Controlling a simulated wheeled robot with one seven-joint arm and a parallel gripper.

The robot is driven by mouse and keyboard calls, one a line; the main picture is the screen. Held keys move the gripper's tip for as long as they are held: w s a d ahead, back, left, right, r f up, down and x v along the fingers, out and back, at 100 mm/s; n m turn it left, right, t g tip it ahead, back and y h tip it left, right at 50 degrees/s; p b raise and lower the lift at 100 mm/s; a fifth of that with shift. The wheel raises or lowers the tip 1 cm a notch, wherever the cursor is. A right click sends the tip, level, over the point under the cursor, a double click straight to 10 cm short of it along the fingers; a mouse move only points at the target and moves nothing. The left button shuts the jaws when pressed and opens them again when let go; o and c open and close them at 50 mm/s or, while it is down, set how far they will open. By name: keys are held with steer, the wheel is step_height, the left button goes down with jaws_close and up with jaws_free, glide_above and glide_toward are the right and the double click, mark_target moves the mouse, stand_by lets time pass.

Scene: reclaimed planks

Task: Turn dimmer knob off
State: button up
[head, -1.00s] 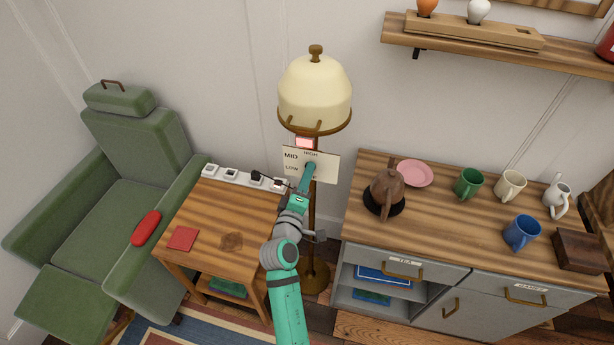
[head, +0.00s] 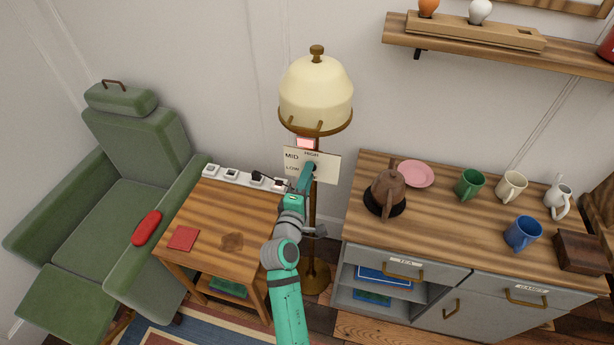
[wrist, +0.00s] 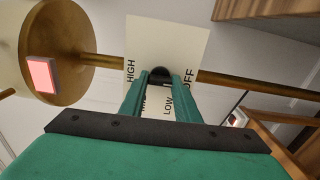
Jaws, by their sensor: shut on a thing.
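The wrist view shows the plate (wrist: 185,42) with HIGH, LOW and OFF; another label is partly hidden by a finger. The dark round knob (wrist: 160,74) sits between my fingertips. My gripper (wrist: 158,84) is shut on the knob, with a green finger on each side. In the head view my gripper (head: 308,172) covers most of the knob, and its pointer direction cannot be told. The lamp (head: 316,92) has a cream shade.
A small red-pink block (head: 305,143) glows under the shade. A side table (head: 210,215) with a power strip (head: 232,176) stands left of my arm. A cabinet (head: 480,215) with a kettle (head: 385,195) and mugs stands at right. A green armchair (head: 125,205) is far left.

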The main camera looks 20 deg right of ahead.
steer(key=o, duration=1)
steer(key=shift+s+a, duration=0.1)
steer(key=shift+o, duration=0.2)
steer(key=v, duration=1)
steer(key=shift+s+a, duration=0.3)
steer(key=shift+d+f, duration=0.1)
